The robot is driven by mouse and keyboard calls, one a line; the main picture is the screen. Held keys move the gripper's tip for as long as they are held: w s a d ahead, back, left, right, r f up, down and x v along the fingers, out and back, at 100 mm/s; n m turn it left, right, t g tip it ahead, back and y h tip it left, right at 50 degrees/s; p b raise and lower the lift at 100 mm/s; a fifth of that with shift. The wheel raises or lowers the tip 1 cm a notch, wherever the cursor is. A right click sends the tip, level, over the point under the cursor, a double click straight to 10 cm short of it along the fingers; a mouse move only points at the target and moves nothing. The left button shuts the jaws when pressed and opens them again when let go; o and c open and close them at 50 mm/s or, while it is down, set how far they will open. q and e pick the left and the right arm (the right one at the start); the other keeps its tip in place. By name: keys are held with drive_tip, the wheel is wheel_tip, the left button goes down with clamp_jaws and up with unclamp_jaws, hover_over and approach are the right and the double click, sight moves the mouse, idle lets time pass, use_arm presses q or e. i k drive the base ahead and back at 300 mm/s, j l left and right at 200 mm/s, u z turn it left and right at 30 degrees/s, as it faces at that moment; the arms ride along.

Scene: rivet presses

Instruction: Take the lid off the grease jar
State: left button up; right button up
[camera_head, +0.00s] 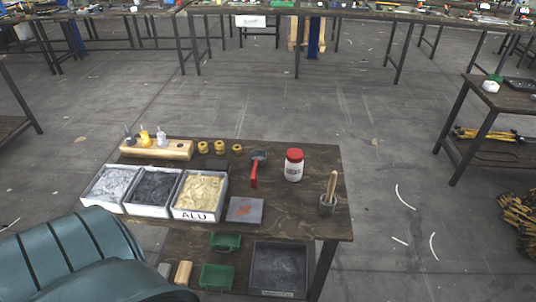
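The grease jar (293,169) is a small white jar with a dark printed label. It stands upright on the wooden work table, right of the middle. Its red lid (294,155) sits on top of it. Neither of my grippers shows in the head view, so I cannot see whether they are open or shut. Nothing touches the jar.
A red-handled tool (254,173) lies left of the jar, and a cup with a wooden-handled brush (328,199) stands right of it. A grey plate (245,210) and white bins, one labelled ALU (197,216), lie to the left. Bare tabletop surrounds the jar.

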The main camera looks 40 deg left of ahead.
sight(293, 170)
drive_tip(key=k+j, duration=0.1)
drive_tip(key=j, duration=0.45)
drive_tip(key=k+j, duration=0.1)
drive_tip(key=j, duration=0.45)
drive_tip(key=k+j, duration=0.1)
drive_tip(key=j, duration=0.45)
